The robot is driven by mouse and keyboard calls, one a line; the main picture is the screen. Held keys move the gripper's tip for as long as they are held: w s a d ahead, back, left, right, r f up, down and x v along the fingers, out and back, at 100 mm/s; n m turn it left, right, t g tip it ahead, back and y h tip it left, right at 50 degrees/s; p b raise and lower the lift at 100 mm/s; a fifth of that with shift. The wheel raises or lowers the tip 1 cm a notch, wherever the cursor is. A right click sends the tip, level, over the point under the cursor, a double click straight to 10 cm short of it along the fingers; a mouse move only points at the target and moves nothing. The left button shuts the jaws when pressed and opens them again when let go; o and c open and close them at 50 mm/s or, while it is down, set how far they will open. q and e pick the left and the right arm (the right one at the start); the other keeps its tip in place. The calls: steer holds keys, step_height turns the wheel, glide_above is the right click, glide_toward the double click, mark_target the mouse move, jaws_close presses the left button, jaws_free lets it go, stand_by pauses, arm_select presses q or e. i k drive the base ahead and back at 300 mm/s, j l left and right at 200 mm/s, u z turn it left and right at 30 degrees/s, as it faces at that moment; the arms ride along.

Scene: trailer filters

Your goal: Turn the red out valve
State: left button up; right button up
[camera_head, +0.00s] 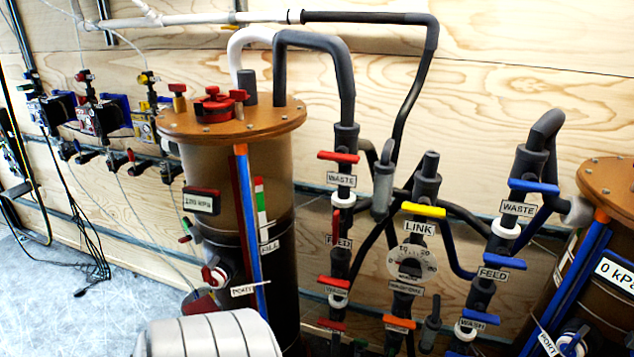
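Several red valve handles sit on the dark pipe column right of the left tank. The top red handle (338,156) lies crosswise above a WASTE label. A second red handle (335,225) stands upright beside a FEED label. A third red handle (333,283) lies slightly tilted above a small label. A lower red handle (331,324) lies crosswise near the bottom edge. I cannot read an OUT label, so I cannot tell which handle is the red out valve.
The left tank (228,175) has a brown lid with red fittings. A yellow LINK handle (423,210) and blue handles (533,186) are on pipes to the right. Another tank (600,280) stands at the right edge. Cables and small valves line the left wall.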

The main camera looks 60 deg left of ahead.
mark_target(332, 323)
steer(key=u, duration=1.75)
